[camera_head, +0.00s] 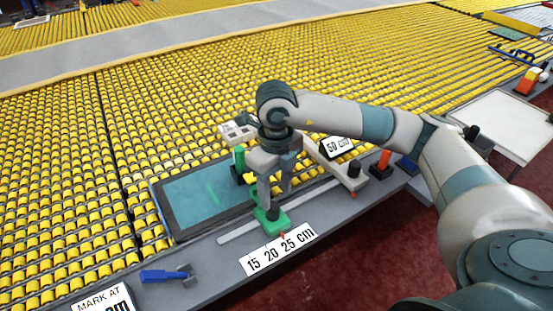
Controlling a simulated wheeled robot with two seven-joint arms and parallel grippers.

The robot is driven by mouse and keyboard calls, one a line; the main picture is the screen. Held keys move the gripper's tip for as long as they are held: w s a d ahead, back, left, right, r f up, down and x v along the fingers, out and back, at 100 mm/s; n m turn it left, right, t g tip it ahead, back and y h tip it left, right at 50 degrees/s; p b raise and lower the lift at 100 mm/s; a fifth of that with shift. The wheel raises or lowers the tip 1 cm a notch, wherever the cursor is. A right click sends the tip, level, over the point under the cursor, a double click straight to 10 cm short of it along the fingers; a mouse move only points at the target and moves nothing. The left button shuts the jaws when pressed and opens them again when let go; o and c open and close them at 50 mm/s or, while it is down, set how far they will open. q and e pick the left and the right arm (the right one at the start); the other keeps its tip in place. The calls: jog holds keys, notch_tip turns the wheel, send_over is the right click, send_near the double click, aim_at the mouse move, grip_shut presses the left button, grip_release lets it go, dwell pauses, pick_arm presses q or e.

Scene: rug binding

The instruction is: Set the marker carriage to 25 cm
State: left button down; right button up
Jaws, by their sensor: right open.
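The green marker carriage (271,223) with a dark knob sits on a pale rail (235,234) along the bench edge. Its small red pointer (282,236) is close to the 25 on the scale label (278,250), which reads 15 20 25 cm; I cannot tell whether it is exactly there. My right gripper (277,198) points down over the carriage with its fingers open and apart, just above or beside the knob; contact is unclear. A card (100,302) at the bottom left reads MARK AT, its number cut off by the frame. My left gripper is out of view.
A teal pad in a dark frame (205,195) lies left of the carriage. A blue-handled tool (165,275) lies on the grey bench. A 50 cm sign (338,146) and an orange-topped post (383,162) stand to the right. Yellow rollers fill the back.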

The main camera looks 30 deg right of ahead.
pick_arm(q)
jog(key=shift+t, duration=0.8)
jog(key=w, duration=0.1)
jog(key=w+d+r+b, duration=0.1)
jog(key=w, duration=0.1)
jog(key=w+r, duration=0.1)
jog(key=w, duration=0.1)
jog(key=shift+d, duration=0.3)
pick_arm(e)
notch_tip(320, 180, up, 11)
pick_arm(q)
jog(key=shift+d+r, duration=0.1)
pick_arm(e)
jog(key=shift+d, duration=0.1)
